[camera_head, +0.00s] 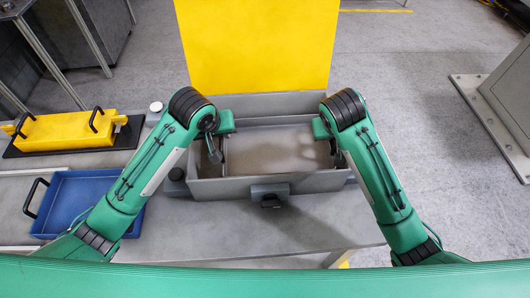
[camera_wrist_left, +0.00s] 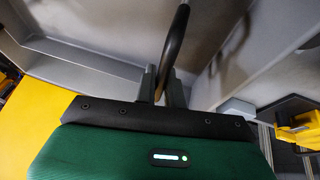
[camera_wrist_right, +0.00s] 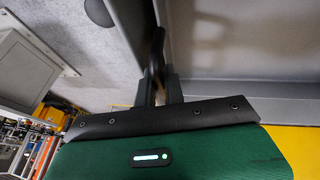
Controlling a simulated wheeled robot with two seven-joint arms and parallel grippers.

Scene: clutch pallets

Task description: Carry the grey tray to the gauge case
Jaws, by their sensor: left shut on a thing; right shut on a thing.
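The gauge case (camera_head: 225,187) is a grey box on the bench with its yellow lid (camera_head: 255,45) standing open at the back. The grey tray (camera_head: 275,148) lies level within the case's walls in the head view; whether it rests on the floor of the case I cannot tell. My left gripper (camera_head: 216,152) is shut on the tray's left handle, a dark curved bar (camera_wrist_left: 178,42) between the fingers in the left wrist view. My right gripper (camera_head: 337,154) is shut on the right handle (camera_wrist_right: 156,55). My arms hide parts of the case's sides.
A blue tray (camera_head: 75,195) with a dark handle sits at the left of the bench. Behind it a yellow lidded piece (camera_head: 65,132) with black handles lies on a dark base. A latch (camera_head: 270,200) juts from the case front. Bare bench lies in front.

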